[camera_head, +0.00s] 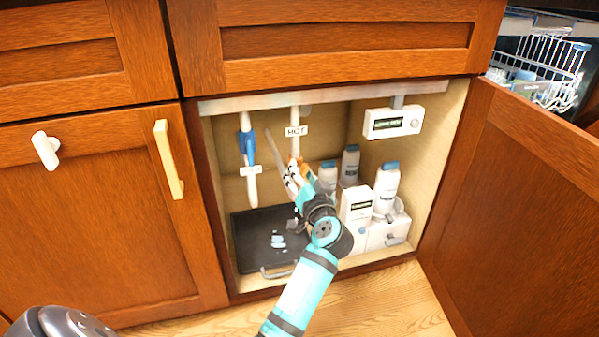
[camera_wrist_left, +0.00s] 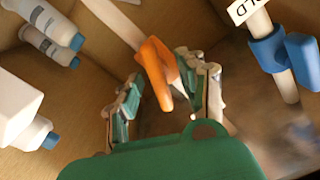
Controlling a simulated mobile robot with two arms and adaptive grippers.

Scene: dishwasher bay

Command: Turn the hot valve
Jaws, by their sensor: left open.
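The HOT label (camera_head: 296,131) marks a white pipe in the open cabinet. The hot valve's orange handle (camera_wrist_left: 157,72) shows clearly in the left wrist view, on the pale pipe. In the head view the handle is mostly hidden by my gripper. My left gripper (camera_head: 294,182) reaches into the cabinet at this valve. In the left wrist view its fingers (camera_wrist_left: 163,88) are apart, one on each side of the orange handle, with no clear grip on it.
The blue cold valve (camera_head: 247,143) is on the pipe to the left. White bottles (camera_head: 386,184) and a white box (camera_head: 357,205) stand to the right. A black case (camera_head: 255,238) is on the cabinet floor. The open door (camera_head: 520,210) bounds the right side.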

